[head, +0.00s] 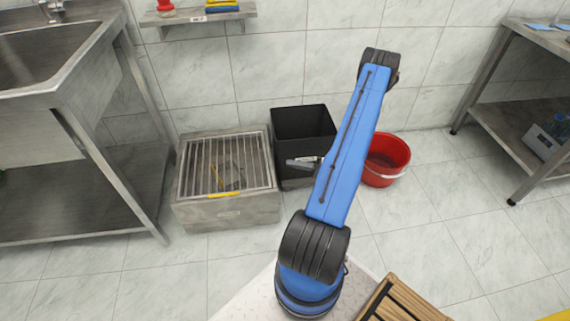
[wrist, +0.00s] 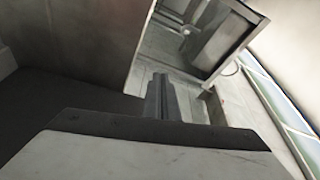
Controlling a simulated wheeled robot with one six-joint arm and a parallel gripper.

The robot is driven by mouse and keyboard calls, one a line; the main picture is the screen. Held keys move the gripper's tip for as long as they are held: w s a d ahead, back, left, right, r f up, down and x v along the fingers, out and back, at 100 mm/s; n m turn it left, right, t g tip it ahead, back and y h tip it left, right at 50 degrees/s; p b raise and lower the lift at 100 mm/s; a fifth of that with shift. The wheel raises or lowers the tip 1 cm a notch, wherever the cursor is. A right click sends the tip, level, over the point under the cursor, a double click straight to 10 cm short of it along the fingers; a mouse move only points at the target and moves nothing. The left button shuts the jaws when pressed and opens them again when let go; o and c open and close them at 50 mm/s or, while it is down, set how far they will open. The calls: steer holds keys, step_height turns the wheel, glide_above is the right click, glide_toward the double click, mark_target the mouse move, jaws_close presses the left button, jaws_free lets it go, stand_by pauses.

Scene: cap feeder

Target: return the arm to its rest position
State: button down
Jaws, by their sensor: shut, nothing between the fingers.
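My blue arm (head: 345,150) rises from its base at the bottom middle of the head view to a dark elbow joint at the top. The lower part of the arm is mostly hidden behind the blue link. My gripper (head: 296,162) shows only as a small grey piece left of the link, in front of the black bin as seen from the head. In the wrist view the gripper's narrow grey fingers (wrist: 160,90) are together, with nothing between them. I cannot tell its distance from the bin.
A black bin (head: 305,120) and a red bucket (head: 387,170) stand by the tiled wall. A grey box with a grate (head: 225,215) stands left of the bin. A steel sink (head: 75,75) is at left, a steel table (head: 515,130) at right. A wooden slatted piece (head: 395,300) is near my base.

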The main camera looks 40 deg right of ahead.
steer(key=shift+s+d+f, duration=0.15)
steer(key=shift+s+d, duration=0.1)
steer(key=shift+d, duration=0.1)
steer(key=w+a+r+n+g, duration=0.1)
steer(key=a+r+n+g, duration=0.2)
steer(key=a+r+g, duration=0.65)
steer(key=w+a+r+n+g, duration=0.1)
steer(key=a+r+n+g, duration=0.35)
steer(key=a+r, duration=1)
steer(key=s+a+r+t+h, duration=0.1)
steer(key=s+a+r+h, duration=0.4)
steer(key=s+r, duration=0.4)
steer(key=s+a+r+t+h, duration=0.2)
steer(key=s+a+r+h, duration=0.3)
steer(key=s+r, duration=0.4)
steer(key=shift+a+r+h, duration=0.35)
steer(key=shift+r+h, duration=0.25)
steer(key=shift+r, duration=0.95)
